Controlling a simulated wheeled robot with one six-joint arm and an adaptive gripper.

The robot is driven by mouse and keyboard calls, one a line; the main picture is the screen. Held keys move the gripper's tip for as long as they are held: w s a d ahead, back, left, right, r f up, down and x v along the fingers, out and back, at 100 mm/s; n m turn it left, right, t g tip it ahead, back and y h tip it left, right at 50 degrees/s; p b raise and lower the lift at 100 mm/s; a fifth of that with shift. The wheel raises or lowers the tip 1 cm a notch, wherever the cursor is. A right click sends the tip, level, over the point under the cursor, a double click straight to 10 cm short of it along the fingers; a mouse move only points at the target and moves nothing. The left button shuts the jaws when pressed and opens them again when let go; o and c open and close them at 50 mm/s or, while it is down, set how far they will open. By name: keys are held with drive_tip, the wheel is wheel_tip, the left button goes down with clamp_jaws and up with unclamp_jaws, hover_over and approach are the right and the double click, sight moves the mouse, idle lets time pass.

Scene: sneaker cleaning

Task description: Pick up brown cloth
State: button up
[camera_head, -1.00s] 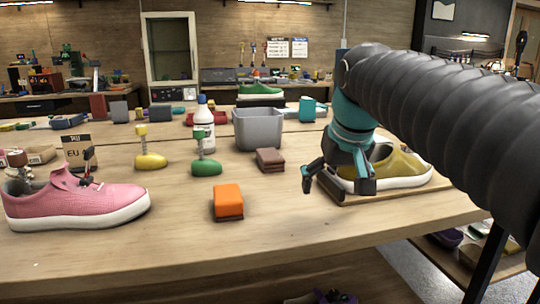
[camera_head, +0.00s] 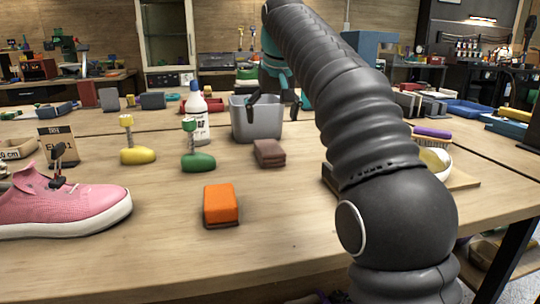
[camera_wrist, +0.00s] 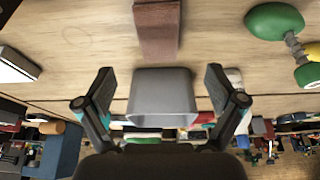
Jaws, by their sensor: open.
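The brown cloth (camera_head: 269,152), a folded reddish-brown block, lies on the table in front of the grey bin (camera_head: 256,124). In the wrist view the cloth (camera_wrist: 157,28) is at the top centre, with the bin (camera_wrist: 162,98) below it. My gripper (camera_head: 275,97) is near the bin in the head view, partly hidden by my arm. In the wrist view its two fingers (camera_wrist: 160,72) are spread wide with nothing between them touching. The cloth lies free, apart from the fingers.
An orange sponge (camera_head: 221,204) lies nearer the front edge. A green shoe tree (camera_head: 198,161), a yellow one (camera_head: 137,154) and a white bottle (camera_head: 196,118) stand left of the cloth. A pink sneaker (camera_head: 65,205) is at far left. My arm partly hides the wooden tray (camera_head: 463,177) at right.

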sight(270, 148)
drive_tip(key=b+x, duration=0.1)
drive_tip(key=x, duration=0.4)
drive_tip(key=shift+f, duration=0.15)
drive_tip(key=shift+b+x, duration=0.95)
drive_tip(key=shift+x, duration=1.65)
drive_tip(key=shift+s+d, duration=0.1)
drive_tip(key=shift+s, duration=0.05)
drive_tip(key=c, duration=1.2)
